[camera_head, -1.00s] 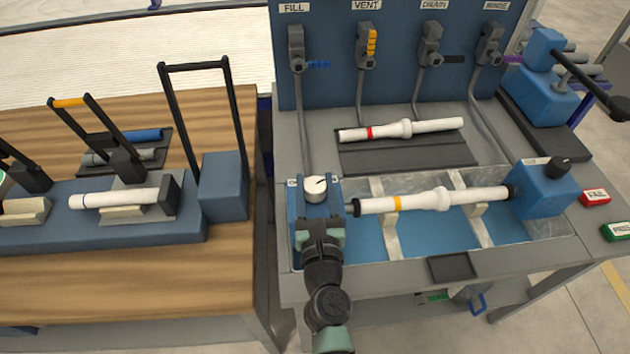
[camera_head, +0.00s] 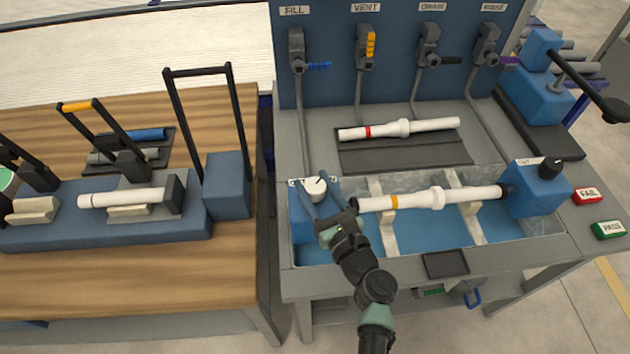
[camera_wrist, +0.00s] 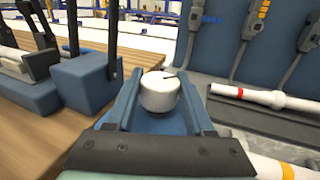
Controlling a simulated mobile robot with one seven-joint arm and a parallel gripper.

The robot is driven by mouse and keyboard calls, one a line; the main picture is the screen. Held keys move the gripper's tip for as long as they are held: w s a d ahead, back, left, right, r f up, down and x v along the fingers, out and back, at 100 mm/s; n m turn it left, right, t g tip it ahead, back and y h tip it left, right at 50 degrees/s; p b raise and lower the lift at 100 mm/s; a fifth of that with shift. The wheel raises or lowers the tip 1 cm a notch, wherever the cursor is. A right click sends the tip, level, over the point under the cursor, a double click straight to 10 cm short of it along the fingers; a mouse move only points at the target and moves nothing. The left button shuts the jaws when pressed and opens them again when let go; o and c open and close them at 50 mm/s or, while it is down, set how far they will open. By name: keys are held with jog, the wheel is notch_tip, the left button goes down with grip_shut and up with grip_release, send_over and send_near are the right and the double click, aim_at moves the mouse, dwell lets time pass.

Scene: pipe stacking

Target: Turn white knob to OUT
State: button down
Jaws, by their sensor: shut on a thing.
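The white knob (camera_head: 316,190) sits on top of the blue block (camera_head: 301,226) at the left end of the trough. It also shows in the wrist view (camera_wrist: 160,94). Its dark pointer line aims up and to the right. My gripper (camera_head: 317,187) reaches in from the lower right with its blue fingers on either side of the knob, shut on it. In the wrist view, my two blue fingers (camera_wrist: 161,84) flank the knob. Small white labels show beside the knob in the head view, partly covered and too small to read.
A white pipe with an orange band (camera_head: 432,199) lies across the trough (camera_head: 415,243), just right of my gripper. Another pipe, with a red band (camera_head: 402,129), lies on a dark mat behind. A tall-handled blue fixture (camera_head: 226,187) stands on the wooden bench at left.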

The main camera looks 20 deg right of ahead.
jog(key=n+y, duration=0.1)
jog(key=y, duration=0.1)
jog(key=n+g+y+b, duration=0.1)
jog(key=n+y, duration=0.1)
jog(key=y, duration=0.1)
jog(key=shift+d+f+n+b, duration=0.1)
jog(key=shift+d+n+b, duration=0.1)
jog(key=shift+n+b, duration=0.1)
jog(key=n+g+y+b, duration=0.1)
jog(key=y+b, duration=0.1)
jog(key=n+g+y+b, duration=0.2)
jog(key=y, duration=0.1)
jog(key=shift+f+n, duration=0.15)
jog(key=shift+n, duration=0.15)
jog(key=n+g+y+b, duration=0.3)
jog(key=g+y+b, duration=0.1)
jog(key=b, duration=0.2)
jog(key=shift+a+f, duration=0.1)
jog(key=n+g+y+b, duration=0.1)
jog(key=n+g+b, duration=0.1)
jog(key=b, duration=0.3)
jog(key=shift+n+g+y, duration=0.3)
jog(key=shift+g, duration=0.2)
jog(key=shift+a+r+n+g+y+b, duration=0.1)
jog(key=shift+r+n+g+y+b, duration=0.4)
jog(key=shift+b, duration=0.6)
jog(key=shift+f, duration=0.15)
jog(key=shift+c, duration=1.4)
grip_release()
